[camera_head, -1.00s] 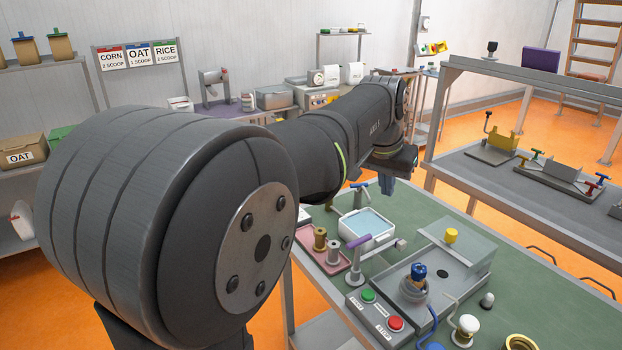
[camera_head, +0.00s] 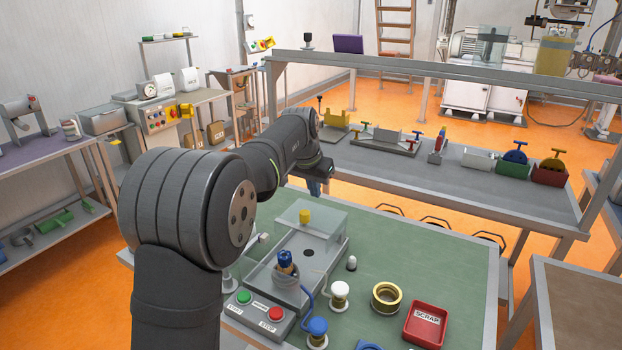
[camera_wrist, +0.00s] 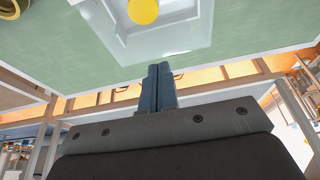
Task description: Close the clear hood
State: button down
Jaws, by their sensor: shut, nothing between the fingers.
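The clear hood (camera_head: 324,219) is a see-through cover with a yellow knob (camera_head: 305,216) on top. It sits over the far end of a grey metal unit (camera_head: 277,272) on the green bench. The near part of the unit, with a dark round hole, is uncovered. My gripper (camera_head: 314,187) hangs just beyond the hood's far side, partly hidden by my wrist. In the wrist view its blue fingers (camera_wrist: 158,70) are together and empty, pointing at the hood's edge (camera_wrist: 170,46). The yellow knob (camera_wrist: 143,11) shows beyond the fingertips. Contact with the hood cannot be told.
A blue-topped fitting (camera_head: 285,262) stands at the unit's near end. A start/stop box (camera_head: 258,312) is in front. A white-capped part (camera_head: 340,293), a brass ring (camera_head: 386,297) and a red scrap tray (camera_head: 426,324) lie right. The bench's right back (camera_head: 430,250) is clear.

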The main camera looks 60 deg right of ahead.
aim_at(312, 217)
jog(key=x, duration=0.3)
jog(key=shift+f, duration=0.4)
jog(key=a, duration=0.3)
jog(key=shift+r, duration=0.25)
jog(key=shift+a, duration=0.5)
jog(key=a, duration=1.4)
jog(key=shift+a+f, duration=0.2)
